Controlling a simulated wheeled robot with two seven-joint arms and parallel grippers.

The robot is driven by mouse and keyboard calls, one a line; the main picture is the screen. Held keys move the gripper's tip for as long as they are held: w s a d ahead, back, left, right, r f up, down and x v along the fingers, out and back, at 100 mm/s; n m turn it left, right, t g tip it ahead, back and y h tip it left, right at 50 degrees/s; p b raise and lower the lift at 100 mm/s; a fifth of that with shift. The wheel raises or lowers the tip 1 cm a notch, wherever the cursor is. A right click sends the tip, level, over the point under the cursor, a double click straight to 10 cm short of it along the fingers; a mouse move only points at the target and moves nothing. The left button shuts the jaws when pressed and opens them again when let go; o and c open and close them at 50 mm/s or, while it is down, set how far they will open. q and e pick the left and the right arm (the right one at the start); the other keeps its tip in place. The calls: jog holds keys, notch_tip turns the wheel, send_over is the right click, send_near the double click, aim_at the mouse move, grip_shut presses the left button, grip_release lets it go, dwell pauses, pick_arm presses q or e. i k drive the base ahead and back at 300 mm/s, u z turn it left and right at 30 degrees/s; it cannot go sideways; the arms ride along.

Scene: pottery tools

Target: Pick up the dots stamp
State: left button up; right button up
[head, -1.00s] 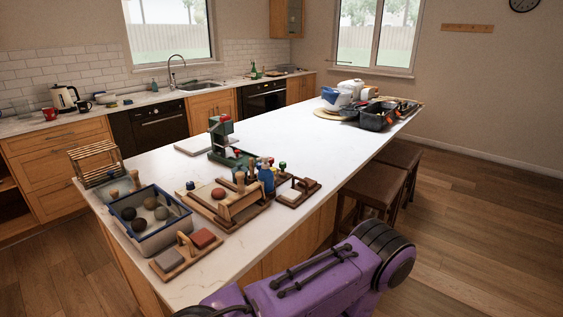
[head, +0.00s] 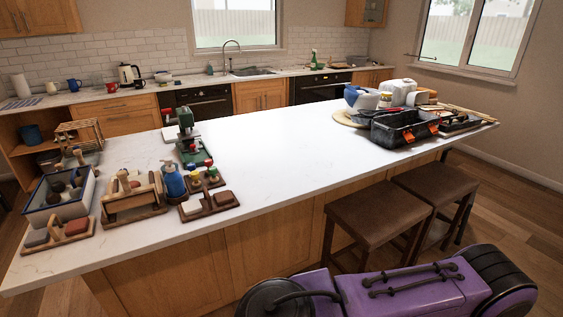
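A small wooden rack (head: 209,211) stands on the white island at the left, near its front edge. It holds a white block (head: 192,208), a reddish-brown block (head: 224,198) and small stamp-like pieces with coloured knobs, one yellow (head: 194,175) and one red (head: 208,162). The pieces are too small to tell which one is the dots stamp; their pattern faces do not show. Neither of my grippers is in view.
A blue bottle (head: 173,182) stands just left of the rack, with a wooden holder (head: 132,200) and a blue-rimmed bin (head: 60,212) farther left. A green press (head: 188,140) stands behind. A black toolbox (head: 403,132) is at the right. The island's middle is clear. Stools (head: 366,218) stand in front.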

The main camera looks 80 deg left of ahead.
aim_at(209, 163)
jog(key=i, duration=0.4)
jog(key=u, duration=3.15)
